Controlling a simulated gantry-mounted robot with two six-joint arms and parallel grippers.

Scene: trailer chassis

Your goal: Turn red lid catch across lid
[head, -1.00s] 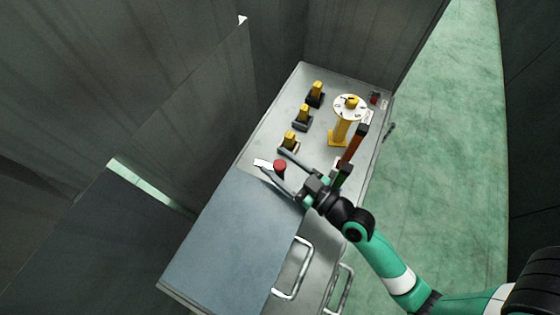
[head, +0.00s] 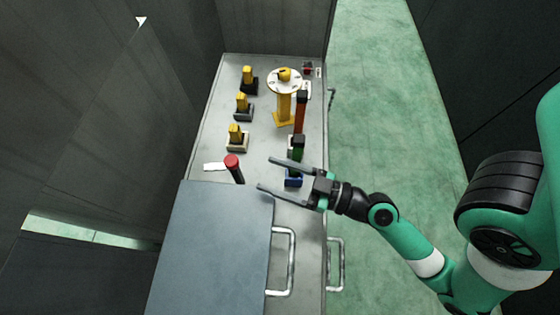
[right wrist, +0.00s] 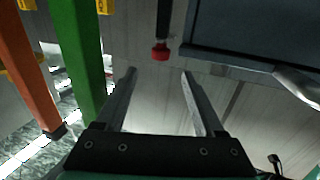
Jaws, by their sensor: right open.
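The red lid catch (head: 232,162), a red round cap on a dark stem, stands at the far edge of the blue-grey lid (head: 208,245). My right gripper (head: 265,174) is open and empty, to the right of the catch, its fingers pointing towards it without touching. In the right wrist view the red cap (right wrist: 160,53) is just beyond and between the open fingertips (right wrist: 158,72), with the lid's edge (right wrist: 250,60) to its right. My left gripper is not in view.
Several yellow-topped blocks (head: 236,137) and a yellow post with a white dial (head: 284,82) stand beyond. Orange (head: 300,112) and green (head: 297,148) bars stand close by the right gripper. Metal handles (head: 283,262) are at the front right. A white strip (head: 214,167) lies left of the catch.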

